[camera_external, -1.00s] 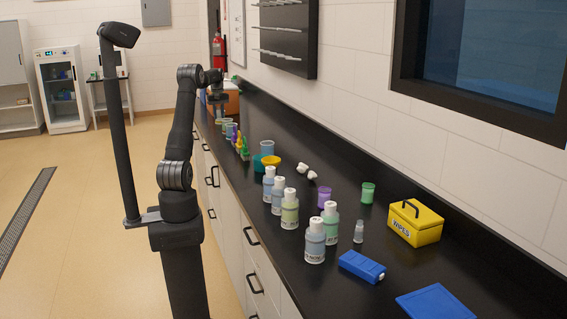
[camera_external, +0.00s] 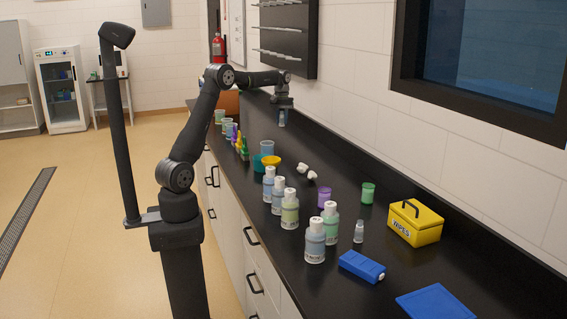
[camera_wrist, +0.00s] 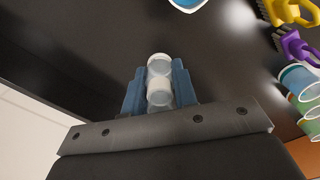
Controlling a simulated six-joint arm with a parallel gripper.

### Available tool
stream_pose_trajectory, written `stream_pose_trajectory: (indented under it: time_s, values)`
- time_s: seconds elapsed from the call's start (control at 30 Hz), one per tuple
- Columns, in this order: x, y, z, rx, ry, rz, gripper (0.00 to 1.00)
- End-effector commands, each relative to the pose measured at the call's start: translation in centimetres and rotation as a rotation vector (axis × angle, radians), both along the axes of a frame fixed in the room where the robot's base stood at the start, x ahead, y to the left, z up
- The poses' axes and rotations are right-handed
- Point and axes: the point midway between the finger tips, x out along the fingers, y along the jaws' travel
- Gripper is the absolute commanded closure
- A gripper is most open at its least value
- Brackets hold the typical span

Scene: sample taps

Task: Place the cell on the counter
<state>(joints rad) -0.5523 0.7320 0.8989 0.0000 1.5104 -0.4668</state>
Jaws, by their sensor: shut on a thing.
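The cell (camera_wrist: 159,80) is a small clear, whitish cylinder. In the wrist view it sits between the two blue fingers of my gripper (camera_wrist: 159,92), which is shut on it. In the external view my gripper (camera_external: 283,108) is over the far part of the black counter (camera_external: 330,165), near the wall, with the small pale cell (camera_external: 282,118) hanging below it. The cell looks upright there. Whether its bottom touches the counter cannot be told.
Several bottles (camera_external: 290,209), a yellow wipes box (camera_external: 415,222) and a blue case (camera_external: 362,266) stand nearer the camera. Counter around the gripper is clear.

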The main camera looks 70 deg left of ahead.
Motion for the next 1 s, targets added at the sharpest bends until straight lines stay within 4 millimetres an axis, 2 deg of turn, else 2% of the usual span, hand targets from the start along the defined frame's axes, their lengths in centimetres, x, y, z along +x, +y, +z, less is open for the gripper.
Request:
stream_pose_trajectory:
  time_s: [0.03, 0.2, 0.37, 0.5, 0.77, 1.0]
  values:
    - [1.5, -2.6, 0.0, 0.000, 0.000, -0.048, 0.95]
    - [5.0, -10.5, 0.0, 0.000, 0.000, -0.190, 0.95]
    - [7.4, -18.3, 0.0, 0.000, -0.001, -0.326, 0.95]
    - [8.7, -25.3, 0.0, 0.000, -0.001, -0.444, 0.95]
    - [8.9, -38.5, 0.0, 0.000, -0.001, -0.663, 0.95]
    - [6.8, -50.5, 0.0, 0.001, -0.001, -0.867, 0.95]
